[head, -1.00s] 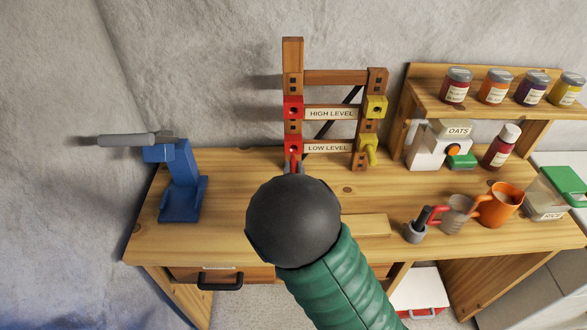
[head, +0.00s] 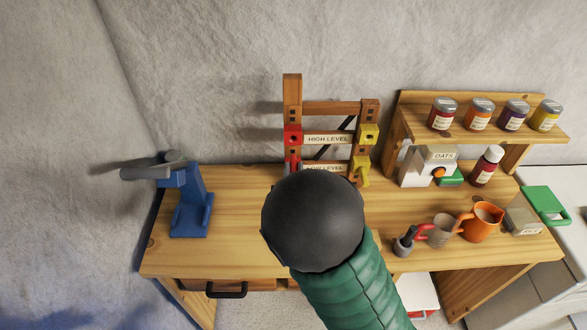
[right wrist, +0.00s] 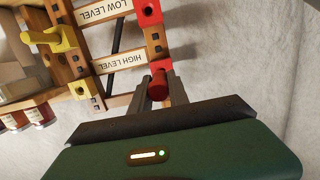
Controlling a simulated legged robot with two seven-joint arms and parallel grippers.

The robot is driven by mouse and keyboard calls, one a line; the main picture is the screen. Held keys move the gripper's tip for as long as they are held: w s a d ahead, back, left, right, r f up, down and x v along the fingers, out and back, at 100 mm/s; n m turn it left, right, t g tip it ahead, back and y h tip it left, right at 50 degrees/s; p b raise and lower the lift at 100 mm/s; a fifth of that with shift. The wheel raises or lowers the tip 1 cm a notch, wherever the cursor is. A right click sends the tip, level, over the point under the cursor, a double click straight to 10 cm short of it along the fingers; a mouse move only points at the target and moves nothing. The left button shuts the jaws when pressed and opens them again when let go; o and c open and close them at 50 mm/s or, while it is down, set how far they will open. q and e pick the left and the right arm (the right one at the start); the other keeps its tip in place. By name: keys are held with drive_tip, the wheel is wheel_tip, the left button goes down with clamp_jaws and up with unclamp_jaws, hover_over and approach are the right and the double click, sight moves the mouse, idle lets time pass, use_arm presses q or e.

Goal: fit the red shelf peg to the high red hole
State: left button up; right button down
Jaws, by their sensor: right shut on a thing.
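The wooden rack stands at the back of the bench. Its high red block (head: 292,135) shows a dark hole beside the HIGH LEVEL label (head: 327,139). My right gripper (head: 293,167) is in front of the rack, its tips below that block, and largely hidden by my dark wrist. In the right wrist view, upside down, the gripper (right wrist: 158,90) is shut on the red peg (right wrist: 157,86), which points at the rack near HIGH LEVEL. The high red block is mostly hidden there behind the peg; I cannot tell whether they touch. The low red block (right wrist: 148,11) shows its hole. My left gripper is not in view.
A yellow peg (head: 363,174) sits in the low yellow block; the high yellow block (head: 369,134) is empty. A blue stand with grey bar (head: 190,200) is at left. Mugs (head: 482,222), a bottle (head: 486,166) and a shelf of jars (head: 480,113) are at right.

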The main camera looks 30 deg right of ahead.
sight(294, 156)
drive_tip(key=shift+r, duration=0.4)
drive_tip(key=shift+r+b+x, duration=0.1)
drive_tip(key=shift+b+x, duration=0.1)
drive_tip(key=shift+x, duration=0.95)
drive_tip(key=shift+r+b+x, duration=0.15)
drive_tip(key=shift+x, duration=1)
drive_tip(key=shift+w, duration=0.1)
drive_tip(key=shift+r, duration=0.15)
drive_tip(key=shift+w+d, duration=0.15)
drive_tip(key=shift+d, duration=0.05)
drive_tip(key=shift+r+b+x, duration=0.1)
drive_tip(key=shift+b+x, duration=0.1)
drive_tip(key=shift+x, duration=0.55)
drive_tip(key=shift+r+b+x, duration=0.15)
drive_tip(key=shift+b+x, duration=0.05)
drive_tip(key=shift+x, duration=0.55)
drive_tip(key=c, duration=1.2)
unclamp_jaws()
drive_tip(key=shift+w+f, duration=0.1)
drive_tip(key=shift+w, duration=0.05)
